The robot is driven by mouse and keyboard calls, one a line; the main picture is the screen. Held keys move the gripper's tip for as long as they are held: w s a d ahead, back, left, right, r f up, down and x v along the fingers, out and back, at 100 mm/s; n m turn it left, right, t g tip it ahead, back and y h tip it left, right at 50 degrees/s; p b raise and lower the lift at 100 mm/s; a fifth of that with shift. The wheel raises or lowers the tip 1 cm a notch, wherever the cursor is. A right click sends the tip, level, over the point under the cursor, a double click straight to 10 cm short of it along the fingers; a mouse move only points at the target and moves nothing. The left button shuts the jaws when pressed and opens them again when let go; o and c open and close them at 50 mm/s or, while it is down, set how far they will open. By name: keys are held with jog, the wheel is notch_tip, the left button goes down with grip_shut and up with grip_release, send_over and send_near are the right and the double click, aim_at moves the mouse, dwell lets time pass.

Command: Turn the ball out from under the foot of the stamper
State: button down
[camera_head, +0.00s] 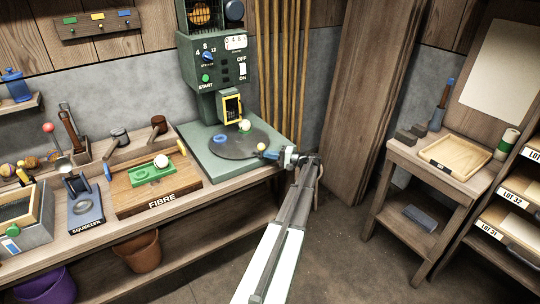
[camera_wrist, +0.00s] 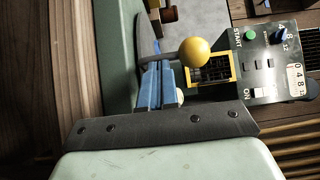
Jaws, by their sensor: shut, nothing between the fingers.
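The green stamper (camera_head: 213,75) stands at the back of the bench, with a yellow-framed foot (camera_head: 232,106) above a round dark turntable (camera_head: 238,146). A pale ball (camera_head: 245,125) shows beside the foot; in the wrist view it is mostly hidden behind my fingers. A yellow knob (camera_head: 261,147) is at the turntable's right edge; in the wrist view the knob (camera_wrist: 195,52) sits on a dark rod. My gripper (camera_head: 264,154) is shut and empty, its blue fingertips (camera_wrist: 152,62) close to the knob and rod. I cannot tell whether they touch.
Left are the FIBRE board (camera_head: 158,188) with a green mould (camera_head: 159,173) and white ball (camera_head: 161,161), and the squeezer (camera_head: 82,204). A side table (camera_head: 445,160) stands right. Open floor lies between.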

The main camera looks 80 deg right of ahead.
jog(key=w+a+m+g+h, duration=0.1)
jog(key=w+a+m+h, duration=0.2)
jog(key=w+a+h, duration=0.1)
jog(key=w+a+m+g+h, duration=0.2)
jog(key=w+a+h, duration=0.1)
jog(key=w+h, duration=0.1)
jog(key=shift+w+a+m+h, duration=0.2)
jog(key=shift+a+m+h, duration=0.1)
jog(key=shift+a+m, duration=0.1)
jog(key=w, duration=0.1)
jog(key=w+a, duration=0.1)
jog(key=w, duration=0.3)
jog(key=shift+w+a, duration=0.1)
jog(key=shift+a, duration=0.15)
jog(key=shift+w+a, duration=0.15)
jog(key=shift+w, duration=0.85)
jog(key=shift+w+a, duration=0.1)
jog(key=shift+w, duration=1)
jog(key=shift+s+a, duration=0.1)
jog(key=shift+s, duration=0.35)
jog(key=shift+h, duration=0.3)
jog(key=v, duration=0.4)
jog(key=shift+s+d+r, duration=0.15)
jog(key=shift+s+d, duration=0.15)
jog(key=shift+s, duration=0.05)
jog(key=s+a, duration=0.4)
jog(key=a, duration=0.3)
jog(key=shift+s, duration=0.4)
